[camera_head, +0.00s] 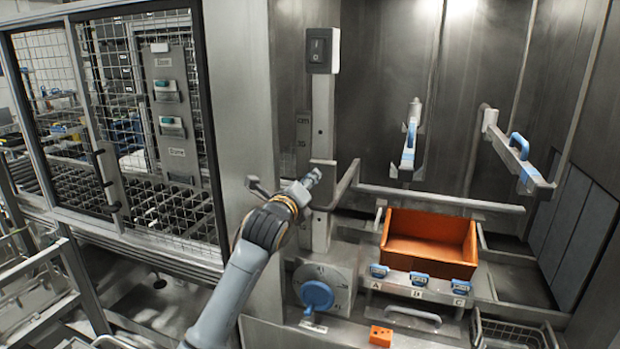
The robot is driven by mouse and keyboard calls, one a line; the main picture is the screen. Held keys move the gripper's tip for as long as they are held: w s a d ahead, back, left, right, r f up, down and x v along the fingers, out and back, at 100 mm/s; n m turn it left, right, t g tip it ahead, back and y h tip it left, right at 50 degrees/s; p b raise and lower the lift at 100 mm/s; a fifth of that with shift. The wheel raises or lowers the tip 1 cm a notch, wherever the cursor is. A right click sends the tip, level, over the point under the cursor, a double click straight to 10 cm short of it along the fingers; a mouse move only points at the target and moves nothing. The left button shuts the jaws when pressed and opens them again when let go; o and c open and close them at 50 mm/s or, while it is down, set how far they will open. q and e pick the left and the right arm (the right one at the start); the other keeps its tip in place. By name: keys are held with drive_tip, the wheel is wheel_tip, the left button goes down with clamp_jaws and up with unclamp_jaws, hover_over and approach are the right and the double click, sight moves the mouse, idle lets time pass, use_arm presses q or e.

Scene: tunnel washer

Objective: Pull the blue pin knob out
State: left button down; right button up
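A round blue knob (317,294) sits on a grey dial plate (330,282) low on the post. I cannot tell whether it is the pin knob. Small blue pieces marked A (378,270), a middle one (419,279) and C (460,287) sit on a ledge. No blue pin is clearly visible elsewhere. My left gripper (311,180) is raised in front of the grey post, above the dial and apart from the round knob. Its fingers are small and seen from behind, so their opening is unclear. My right gripper is out of view.
An orange bin (430,242) stands behind the ledge. Grey bars with blue grips (410,134) (519,145) stick out at the right. A mesh door (150,130) is at the left. An orange block (381,336) lies low down.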

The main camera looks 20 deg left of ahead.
use_arm(q)
drive_tip(key=shift+f, duration=0.15)
drive_tip(key=c, duration=1)
unclamp_jaws()
drive_tip(key=shift+s, duration=0.2)
drive_tip(key=shift+s, duration=0.1)
drive_tip(key=s, duration=1.2)
drive_tip(key=shift+a, duration=0.25)
drive_tip(key=shift+w, duration=0.1)
